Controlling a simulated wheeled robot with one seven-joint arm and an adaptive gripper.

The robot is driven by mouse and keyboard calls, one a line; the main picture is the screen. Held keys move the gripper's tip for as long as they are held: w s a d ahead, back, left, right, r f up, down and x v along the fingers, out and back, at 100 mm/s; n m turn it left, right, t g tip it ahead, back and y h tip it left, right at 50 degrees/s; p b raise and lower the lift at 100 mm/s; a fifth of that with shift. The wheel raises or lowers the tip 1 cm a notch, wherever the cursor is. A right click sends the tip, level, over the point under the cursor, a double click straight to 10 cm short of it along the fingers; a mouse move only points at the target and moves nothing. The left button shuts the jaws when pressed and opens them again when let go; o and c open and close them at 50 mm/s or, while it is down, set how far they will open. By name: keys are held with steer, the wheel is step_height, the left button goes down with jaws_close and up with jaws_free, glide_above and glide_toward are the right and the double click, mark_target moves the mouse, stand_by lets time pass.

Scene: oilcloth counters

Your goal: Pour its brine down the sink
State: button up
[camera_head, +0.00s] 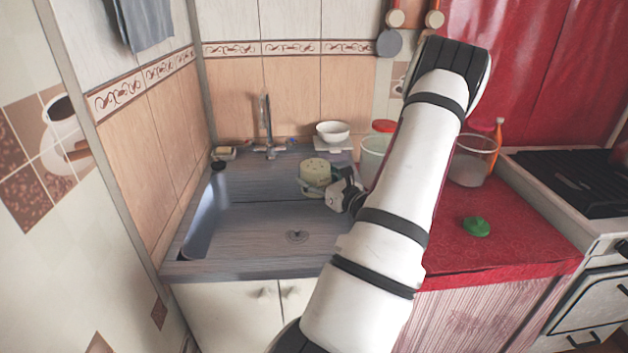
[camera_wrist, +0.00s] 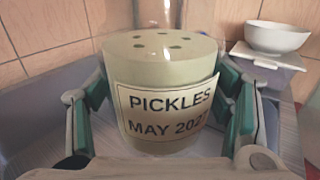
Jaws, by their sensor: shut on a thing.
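The pickle jar (camera_head: 313,171) is held above the right part of the grey sink (camera_head: 250,222). It looks upright or nearly so. In the wrist view the jar (camera_wrist: 158,75) has a pale yellow-green body, several dark green spots on top, and a label reading "PICKLES MAY 202", its last digit unclear. My gripper (camera_head: 332,191) is shut on the jar; in the wrist view the green-padded fingers of my gripper (camera_wrist: 165,105) press its sides. The sink drain (camera_head: 297,236) lies below and in front of the jar. A green lid (camera_head: 476,226) lies on the red counter.
The faucet (camera_head: 267,128) stands behind the sink, left of the jar. A white bowl (camera_head: 333,131) sits behind the jar. Clear containers, one (camera_head: 473,160) right of my arm, stand on the red oilcloth (camera_head: 520,230). The stove (camera_head: 575,185) is far right. The sink's left side is free.

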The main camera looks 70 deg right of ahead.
steer(key=shift+f+b, duration=0.15)
steer(key=shift+b, duration=0.45)
steer(key=shift+f+n, duration=0.1)
steer(key=shift+n, duration=0.3)
steer(key=shift+f+n+g+b, duration=0.9)
steer(key=shift+f+n+b, duration=0.25)
steer(key=shift+n+b, duration=0.55)
steer(key=shift+r+n, duration=0.1)
steer(key=shift+n, duration=0.2)
steer(key=shift+s+d+r+n+b, duration=0.2)
steer(key=shift+s+r+n+b, duration=0.1)
steer(key=shift+n+b, duration=0.15)
steer(key=shift+d+r+g+b, duration=0.1)
steer(key=shift+r+g+b, duration=0.05)
steer(key=shift+g+b, duration=0.2)
steer(key=shift+s+d+r+n+b, duration=0.15)
steer(key=shift+r+n+b, duration=0.15)
steer(key=shift+n+b, duration=0.2)
steer(key=shift+r+n+g+b, duration=0.2)
steer(key=shift+n+g+b, duration=0.05)
steer(key=shift+b, duration=0.35)
